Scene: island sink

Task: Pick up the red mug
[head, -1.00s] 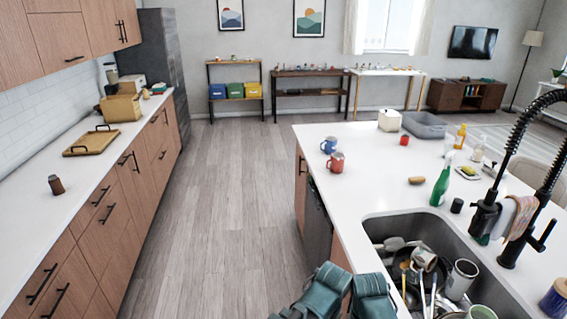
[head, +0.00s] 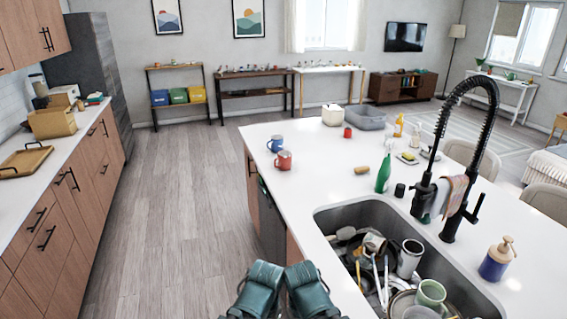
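The red mug (head: 283,160) stands upright on the white island counter, near its left edge. A blue mug (head: 275,144) stands just behind it and a little to the left. Two green parts of my own arms show at the bottom middle, well short of the red mug. No gripper fingers can be made out in the head view, and nothing touches the mug.
The island sink (head: 385,250) is full of dishes, including a green mug (head: 430,293). A tall black faucet (head: 455,190), a green bottle (head: 383,174) and a soap dispenser (head: 497,260) stand around it. The aisle floor (head: 180,210) left of the island is clear.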

